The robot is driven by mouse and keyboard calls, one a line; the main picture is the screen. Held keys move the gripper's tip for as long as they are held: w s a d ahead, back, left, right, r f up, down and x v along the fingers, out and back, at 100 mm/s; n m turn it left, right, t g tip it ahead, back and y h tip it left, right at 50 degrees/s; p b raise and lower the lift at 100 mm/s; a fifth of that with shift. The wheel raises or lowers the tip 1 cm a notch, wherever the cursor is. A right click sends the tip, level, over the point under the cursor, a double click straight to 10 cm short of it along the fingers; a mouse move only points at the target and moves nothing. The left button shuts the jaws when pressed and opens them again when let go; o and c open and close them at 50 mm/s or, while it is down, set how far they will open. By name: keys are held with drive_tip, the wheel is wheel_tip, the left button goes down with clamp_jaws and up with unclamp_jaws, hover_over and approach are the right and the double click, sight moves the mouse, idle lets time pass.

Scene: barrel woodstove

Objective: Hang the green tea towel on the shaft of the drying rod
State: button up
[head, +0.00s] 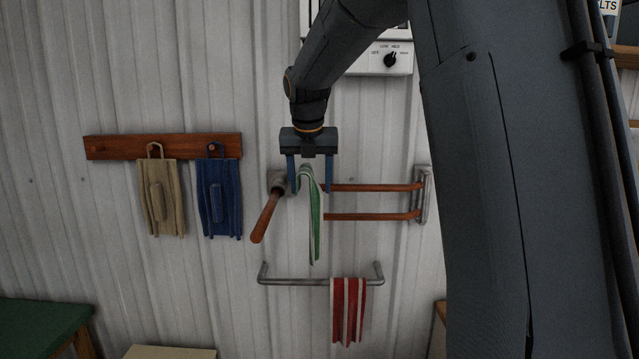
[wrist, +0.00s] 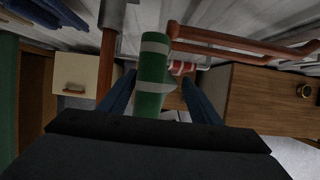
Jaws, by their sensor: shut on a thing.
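The green tea towel (head: 314,225), with pale stripes, hangs as a narrow folded strip below my gripper (head: 310,188). My gripper points down and is shut on the towel's upper fold. In the wrist view the towel (wrist: 151,75) lies between the blue fingers (wrist: 158,95). A single wooden rod (head: 266,216), which looks like the drying rod, juts out from a grey wall mount. The towel is just right of this rod in the head view. In the wrist view the rod (wrist: 107,65) is left of the towel, with a visible gap.
A bracket with two wooden bars (head: 375,187) is close on the right, partly behind the towel. Below, a metal rail (head: 290,282) carries a red-and-white towel (head: 347,308). A peg board (head: 120,146) at left holds a beige cloth (head: 160,200) and a blue cloth (head: 218,195).

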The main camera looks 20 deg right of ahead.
drive_tip(key=shift+w+a, duration=1.65)
drive_tip(key=shift+a, duration=2.3)
wheel_tip(320, 180, down, 7)
drive_tip(key=b, duration=0.2)
drive_tip(key=shift+f, duration=0.2)
drive_tip(key=o, duration=1.5)
